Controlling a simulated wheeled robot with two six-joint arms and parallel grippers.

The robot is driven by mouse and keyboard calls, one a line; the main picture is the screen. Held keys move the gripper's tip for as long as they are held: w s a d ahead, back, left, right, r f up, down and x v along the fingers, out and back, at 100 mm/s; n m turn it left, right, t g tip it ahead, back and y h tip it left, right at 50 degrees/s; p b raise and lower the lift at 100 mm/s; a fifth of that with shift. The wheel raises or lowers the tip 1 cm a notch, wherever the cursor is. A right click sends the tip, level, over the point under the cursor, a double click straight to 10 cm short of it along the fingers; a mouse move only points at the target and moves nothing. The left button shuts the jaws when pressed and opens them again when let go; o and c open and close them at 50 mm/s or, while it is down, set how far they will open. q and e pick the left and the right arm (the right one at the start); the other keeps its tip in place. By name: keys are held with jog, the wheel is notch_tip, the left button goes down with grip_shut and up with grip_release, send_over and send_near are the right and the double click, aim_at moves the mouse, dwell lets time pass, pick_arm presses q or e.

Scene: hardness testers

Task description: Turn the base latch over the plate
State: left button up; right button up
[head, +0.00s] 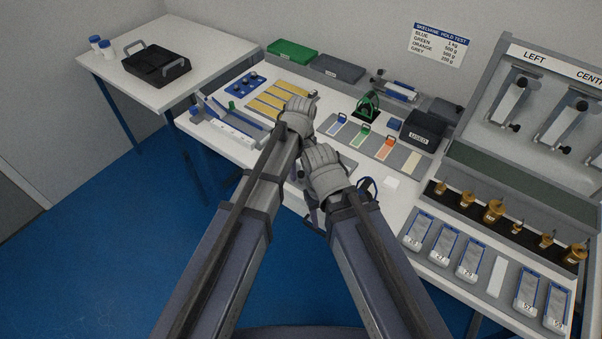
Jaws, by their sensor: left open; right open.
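My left gripper (299,107) is over the middle of the white work table, beside the yellow strips. My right gripper (320,155) is lower in the picture, just right of the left wrist and near the table's front edge. Both are open, and I see nothing held in either. I cannot make out the base latch; the grippers and arms cover that part of the table. A dark blue looped part (368,186) shows beside the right wrist, partly hidden.
Yellow strips (268,105) lie left of the grippers. A mat with coloured strips (387,147), a green stand (368,107) and a dark box (422,130) are to the right. A tester panel (545,90) and numbered trays (443,242) stand further right. A black tray (157,68) is on the left table.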

pick_arm(q)
grip_shut()
dwell(0.5)
